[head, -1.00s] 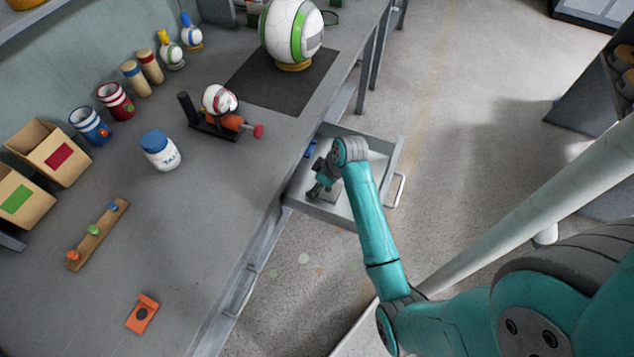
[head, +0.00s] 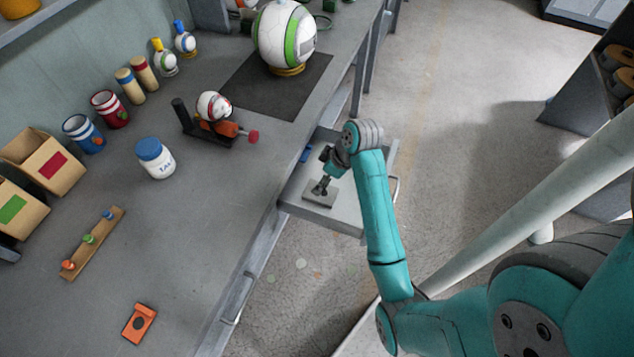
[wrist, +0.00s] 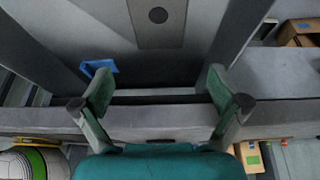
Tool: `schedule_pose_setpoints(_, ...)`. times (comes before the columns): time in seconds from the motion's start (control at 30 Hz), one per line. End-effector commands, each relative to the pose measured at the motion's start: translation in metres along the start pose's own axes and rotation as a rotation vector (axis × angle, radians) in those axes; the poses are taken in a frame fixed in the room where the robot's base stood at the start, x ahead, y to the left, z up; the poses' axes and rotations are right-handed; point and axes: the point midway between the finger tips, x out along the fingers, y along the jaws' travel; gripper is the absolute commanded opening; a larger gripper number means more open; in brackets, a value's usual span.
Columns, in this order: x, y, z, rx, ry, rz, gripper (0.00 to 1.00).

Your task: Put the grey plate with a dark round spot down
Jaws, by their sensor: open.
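The grey plate (wrist: 158,35) with a dark round spot shows at the top of the wrist view, cut off by the frame edge. In the head view the plate (head: 314,198) is small and lies in the pulled-out drawer (head: 349,212), partly hidden by my gripper. My gripper (head: 322,187) is over the drawer, just above the plate. In the wrist view my gripper (wrist: 160,82) has its two fingers wide apart, with nothing between them. The plate is apart from both fingers in that view.
A blue item (wrist: 97,67) is in the drawer near one finger; it also shows in the head view (head: 306,153). The bench (head: 200,230) beside the drawer carries a white jar (head: 155,160), a small press (head: 215,125) and an orange block (head: 139,323). The bench front is clear.

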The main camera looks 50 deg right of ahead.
Motion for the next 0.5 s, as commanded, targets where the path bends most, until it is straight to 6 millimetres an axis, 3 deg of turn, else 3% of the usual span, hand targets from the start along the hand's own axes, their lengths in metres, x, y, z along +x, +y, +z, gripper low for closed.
schedule_pose_setpoints(0.2, -0.027, 0.001, 0.000, 0.000, 0.000, 0.002, 0.98)
schedule_pose_setpoints(0.5, -0.035, 0.000, 0.000, 0.000, -0.001, 0.000, 0.98)
